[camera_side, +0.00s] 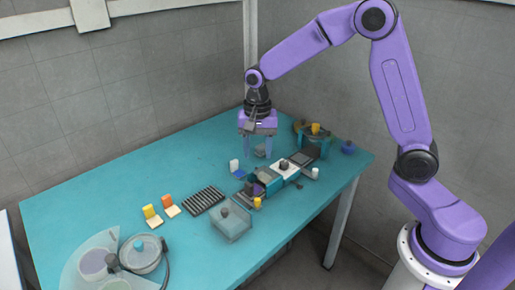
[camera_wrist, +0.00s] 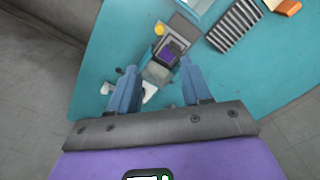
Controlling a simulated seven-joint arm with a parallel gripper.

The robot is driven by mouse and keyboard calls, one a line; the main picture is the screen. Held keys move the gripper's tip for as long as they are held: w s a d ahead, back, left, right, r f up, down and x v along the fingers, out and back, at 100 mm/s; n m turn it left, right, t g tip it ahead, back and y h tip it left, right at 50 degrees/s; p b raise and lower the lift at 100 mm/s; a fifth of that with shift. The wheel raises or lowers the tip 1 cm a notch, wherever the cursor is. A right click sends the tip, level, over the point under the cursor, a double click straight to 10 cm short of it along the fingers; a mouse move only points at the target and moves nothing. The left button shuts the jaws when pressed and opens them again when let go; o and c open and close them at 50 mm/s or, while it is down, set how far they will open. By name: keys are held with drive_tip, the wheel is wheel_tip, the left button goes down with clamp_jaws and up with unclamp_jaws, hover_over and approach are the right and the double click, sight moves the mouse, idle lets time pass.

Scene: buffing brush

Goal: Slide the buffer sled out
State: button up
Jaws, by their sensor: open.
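A long, low assembly (camera_side: 272,178) of grey, teal and dark blocks lies on the table, with a white block (camera_side: 284,170) topped by a small dark knob near its middle. I cannot tell for sure which part is the buffer sled. In the wrist view one end of the assembly shows a dark frame with a purple inset (camera_wrist: 169,52). My gripper (camera_side: 257,150) points down, open and empty, above the table beside the assembly's far side. In the wrist view its blue fingers (camera_wrist: 158,74) stand apart, with part of the assembly seen between and beyond them.
A ribbed dark rack (camera_side: 203,201), a translucent lidded box (camera_side: 231,222) and yellow and orange pieces (camera_side: 160,210) lie left of the assembly. A lidded round pot (camera_side: 141,254) stands front left. The table's back left is clear.

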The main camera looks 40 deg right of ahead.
sight(257, 199)
drive_tip(key=shift+c, duration=1.4)
wheel_tip(257, 199, down, 18)
drive_tip(key=m, duration=0.7)
drive_tip(key=shift+r, duration=0.25)
drive_tip(key=shift+c, duration=0.3)
clamp_jaws()
